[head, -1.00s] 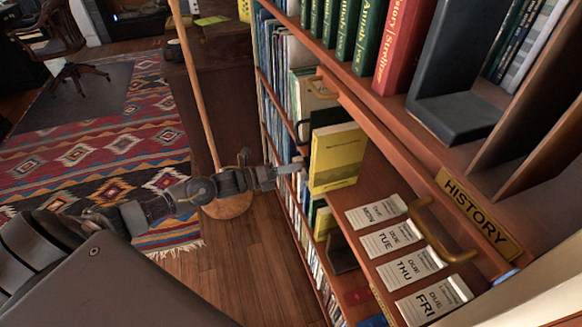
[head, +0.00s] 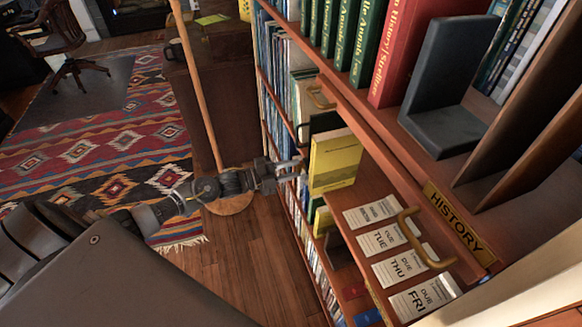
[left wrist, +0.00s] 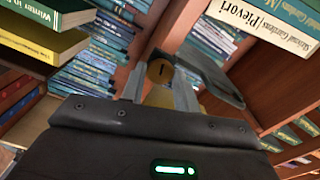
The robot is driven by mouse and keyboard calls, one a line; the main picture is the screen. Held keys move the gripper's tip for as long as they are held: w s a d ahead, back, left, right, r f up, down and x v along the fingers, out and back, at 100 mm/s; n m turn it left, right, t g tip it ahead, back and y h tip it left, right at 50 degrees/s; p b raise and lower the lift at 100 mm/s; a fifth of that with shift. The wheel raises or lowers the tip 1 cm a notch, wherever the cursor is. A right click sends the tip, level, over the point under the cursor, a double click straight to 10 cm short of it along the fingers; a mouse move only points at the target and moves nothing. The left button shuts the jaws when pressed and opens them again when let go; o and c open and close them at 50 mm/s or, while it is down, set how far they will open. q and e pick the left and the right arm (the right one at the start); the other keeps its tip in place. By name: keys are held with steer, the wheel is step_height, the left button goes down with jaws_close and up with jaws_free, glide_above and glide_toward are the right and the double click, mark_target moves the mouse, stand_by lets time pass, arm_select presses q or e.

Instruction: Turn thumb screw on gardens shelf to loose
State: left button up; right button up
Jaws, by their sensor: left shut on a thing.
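In the left wrist view a round brass thumb screw (left wrist: 158,71) with a short dark mark on its face sits between my two fingertips. My left gripper (head: 300,168) is shut on it, one finger on each side. In the head view the fingers reach the edge of the bookcase just left of a yellow book (head: 335,160), and the screw itself is too small or hidden to make out. A grey metal plate (left wrist: 212,75) lies just right of the screw in the wrist view. My right gripper is not in view.
Shelved books (left wrist: 105,60) surround the gripper in the wrist view. In the head view a dark bookend (head: 450,110), a brass handle (head: 422,240), day cards and a HISTORY label (head: 455,220) are to the right. A wooden pole (head: 198,85) stands behind my left arm.

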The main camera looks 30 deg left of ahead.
arm_select(q)
steer(key=shift+n+p, duration=0.4)
steer(key=shift+n, duration=0.9)
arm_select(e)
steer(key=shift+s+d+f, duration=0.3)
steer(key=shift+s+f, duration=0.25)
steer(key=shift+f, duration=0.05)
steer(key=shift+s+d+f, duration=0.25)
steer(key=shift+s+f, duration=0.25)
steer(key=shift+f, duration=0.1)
arm_select(q)
steer(key=o, duration=0.9)
steer(key=shift+o, duration=0.2)
steer(key=v, duration=1.1)
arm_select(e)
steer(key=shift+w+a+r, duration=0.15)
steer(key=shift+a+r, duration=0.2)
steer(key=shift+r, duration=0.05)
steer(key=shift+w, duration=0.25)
